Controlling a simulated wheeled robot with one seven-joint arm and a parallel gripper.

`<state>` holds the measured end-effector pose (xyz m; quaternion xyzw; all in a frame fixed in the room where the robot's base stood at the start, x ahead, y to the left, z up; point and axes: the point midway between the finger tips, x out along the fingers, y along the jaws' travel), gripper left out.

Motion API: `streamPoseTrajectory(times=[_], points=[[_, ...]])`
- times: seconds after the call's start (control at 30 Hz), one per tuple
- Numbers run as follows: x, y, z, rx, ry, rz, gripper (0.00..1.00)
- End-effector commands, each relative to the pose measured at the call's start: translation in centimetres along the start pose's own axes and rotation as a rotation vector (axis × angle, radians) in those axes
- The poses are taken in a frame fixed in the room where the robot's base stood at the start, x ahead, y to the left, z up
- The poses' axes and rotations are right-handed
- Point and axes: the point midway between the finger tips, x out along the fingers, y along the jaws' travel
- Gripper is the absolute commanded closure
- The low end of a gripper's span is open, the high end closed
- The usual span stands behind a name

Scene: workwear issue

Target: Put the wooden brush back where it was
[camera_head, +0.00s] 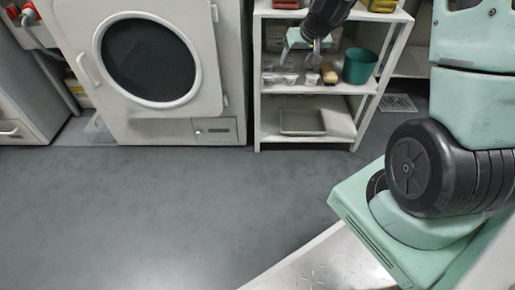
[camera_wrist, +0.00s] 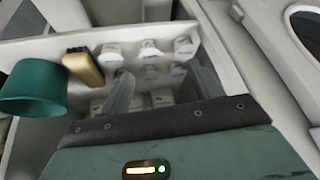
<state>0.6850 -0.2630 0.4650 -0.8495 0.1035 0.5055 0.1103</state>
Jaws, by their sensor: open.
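The wooden brush (camera_head: 329,73), tan with a dark end in the wrist view (camera_wrist: 83,66), is on the middle shelf of the white rack, between small white cups and a green bucket. My gripper (camera_head: 316,46) is over that shelf, above and slightly left of the brush in the head view. In the wrist view its two fingers (camera_wrist: 162,88) are spread apart with nothing held between them. The brush lies outside the fingers, to their left, apart from them. My arm hides part of the upper shelf.
The green bucket (camera_head: 359,66) stands right of the brush. Several white cups (camera_head: 290,78) crowd the shelf's left part. A grey tray (camera_head: 302,121) lies on the bottom shelf. A white machine with a round door (camera_head: 148,60) stands left of the rack. The floor in front is clear.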

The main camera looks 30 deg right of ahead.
Motion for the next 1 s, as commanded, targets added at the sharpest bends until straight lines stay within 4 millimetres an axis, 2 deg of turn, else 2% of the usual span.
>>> streamPoseTrajectory(times=[0.03,0.1,0.17,0.2,0.27,0.3,0.33,0.4,0.5,0.6,0.73,1.0], points=[[-1.4,-5.0,1.2,-0.077,-0.029,-0.063,0.37],[-3.6,-10.9,3.9,-0.176,-0.086,-0.141,0.37],[-5.8,-15.4,7.0,-0.269,-0.142,-0.197,0.37],[-7.4,-18.1,9.4,-0.336,-0.182,-0.228,0.37],[-10.1,-21.3,13.3,-0.441,-0.245,-0.264,0.37],[-11.8,-22.8,16.1,-0.511,-0.286,-0.278,0.37],[-13.1,-23.6,18.1,-0.562,-0.315,-0.284,0.37],[-15.7,-24.6,22.3,-0.673,-0.372,-0.284,0.37],[-18.6,-24.6,26.9,-0.805,-0.429,-0.262,0.37],[-20.4,-23.8,29.7,-0.893,-0.46,-0.233,0.37],[-21.4,-23.1,31.1,-0.943,-0.475,-0.211,0.37],[-21.4,-23.0,31.3,-0.946,-0.478,-0.208,0.37]])
